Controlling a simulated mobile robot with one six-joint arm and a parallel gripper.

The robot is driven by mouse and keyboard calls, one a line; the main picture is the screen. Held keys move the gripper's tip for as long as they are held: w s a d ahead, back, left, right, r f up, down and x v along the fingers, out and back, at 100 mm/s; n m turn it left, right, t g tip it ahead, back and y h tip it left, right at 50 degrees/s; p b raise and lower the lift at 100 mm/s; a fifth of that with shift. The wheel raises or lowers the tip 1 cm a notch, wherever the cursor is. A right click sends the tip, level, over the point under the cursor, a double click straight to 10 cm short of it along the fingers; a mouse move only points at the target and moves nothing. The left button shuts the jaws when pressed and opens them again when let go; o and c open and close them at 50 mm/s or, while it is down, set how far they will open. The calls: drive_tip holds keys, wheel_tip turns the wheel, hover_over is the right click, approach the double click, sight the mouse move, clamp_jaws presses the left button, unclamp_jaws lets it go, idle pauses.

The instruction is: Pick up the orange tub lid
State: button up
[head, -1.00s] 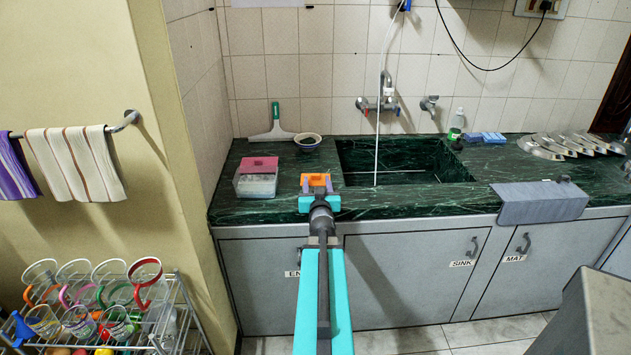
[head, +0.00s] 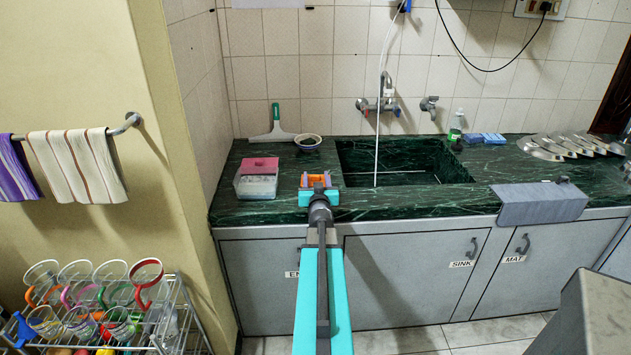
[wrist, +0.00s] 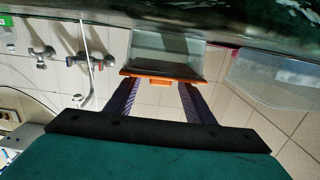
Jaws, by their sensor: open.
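My gripper (wrist: 158,92) is open, with one dark purple finger on either side of the lid. The fingertips are close to its edge; I cannot tell whether they touch it. In the head view my gripper (head: 318,185) reaches over the counter's front edge and partly hides the lid and tub.
A clear tub with a pink lid (head: 259,164) stands to the left. A bowl (head: 307,141) and a squeegee (head: 273,128) are behind. The sink (head: 400,164) opens to the right. The counter's front edge (head: 270,220) runs below my arm.

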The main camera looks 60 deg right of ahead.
drive_tip(key=shift+w+d, duration=0.4)
drive_tip(key=shift+d, duration=0.15)
drive_tip(key=shift+c, duration=0.3)
drive_tip(key=c, duration=1.1)
